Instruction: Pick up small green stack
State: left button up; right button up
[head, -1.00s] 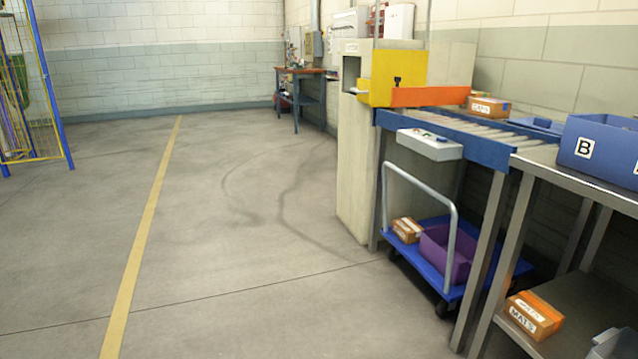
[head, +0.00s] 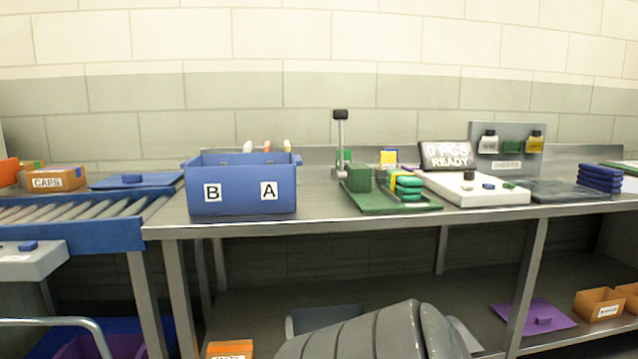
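A small green stack (head: 407,189) of rounded teal-green pieces with a yellow band sits on the steel workbench (head: 470,219), right of centre in the head view. It rests on or at the right side of a green base plate (head: 385,206) that carries a green press with an upright lever (head: 341,140). I cannot tell how many pieces it has. Neither of my grippers is in view.
A blue bin (head: 241,183) marked B and A stands left of the press. A white panel with buttons (head: 475,191) and a display reading "0 PCS READY" (head: 446,155) are to the right. A blue stack (head: 600,178) lies farther right. A roller conveyor (head: 80,210) adjoins the left.

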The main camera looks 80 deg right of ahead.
aim_at(405, 185)
jog(key=z, duration=1.8)
